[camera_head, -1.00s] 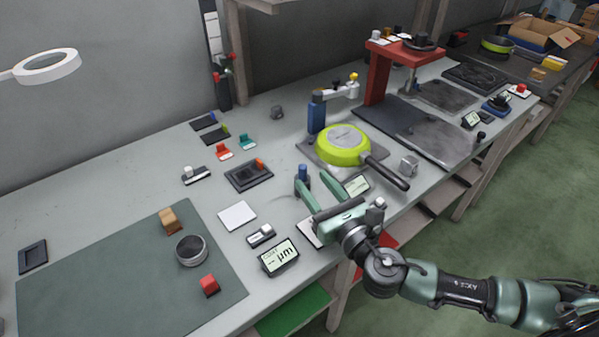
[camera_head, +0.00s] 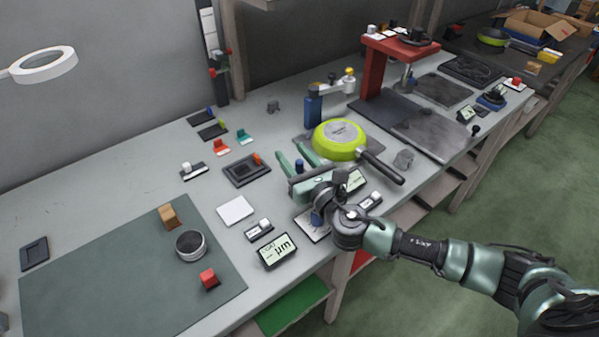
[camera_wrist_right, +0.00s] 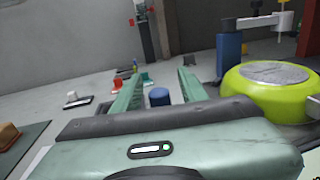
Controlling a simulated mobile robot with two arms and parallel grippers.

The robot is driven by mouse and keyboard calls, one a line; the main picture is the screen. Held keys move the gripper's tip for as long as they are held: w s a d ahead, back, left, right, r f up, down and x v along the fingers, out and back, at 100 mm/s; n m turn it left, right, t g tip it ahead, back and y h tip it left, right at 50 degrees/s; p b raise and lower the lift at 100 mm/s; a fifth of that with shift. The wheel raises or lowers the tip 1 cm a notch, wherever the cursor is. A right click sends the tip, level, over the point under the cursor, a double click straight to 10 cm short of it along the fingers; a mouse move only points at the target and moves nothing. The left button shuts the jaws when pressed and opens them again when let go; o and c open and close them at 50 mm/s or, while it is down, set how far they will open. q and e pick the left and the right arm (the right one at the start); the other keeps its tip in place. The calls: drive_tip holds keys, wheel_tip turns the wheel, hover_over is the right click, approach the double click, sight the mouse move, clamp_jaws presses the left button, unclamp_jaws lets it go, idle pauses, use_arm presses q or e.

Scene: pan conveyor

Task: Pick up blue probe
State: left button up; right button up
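A small dark blue cylinder (camera_head: 299,165), which looks like the blue probe, shows between the fingers of my right gripper (camera_head: 292,155) in the head view. In the right wrist view, the blue cylinder (camera_wrist_right: 159,97) stands upright between the two green fingers (camera_wrist_right: 157,90), with gaps on both sides. The right gripper is open and low over the bench. Its palm hides the cylinder's lower part. Another blue piece (camera_head: 316,217) shows under the wrist, partly hidden. My left gripper is not in view.
A lime-green pan (camera_head: 338,138) sits right of the gripper, with a blue post (camera_head: 313,112) behind it. A dark tray (camera_head: 246,171), a white square (camera_head: 235,211) and a display reading µm (camera_head: 274,250) lie to the left. A second display (camera_head: 356,180) is close to the wrist.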

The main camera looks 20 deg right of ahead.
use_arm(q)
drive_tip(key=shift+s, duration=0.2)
use_arm(e)
clamp_jaws()
drive_tip(key=shift+r, duration=0.1)
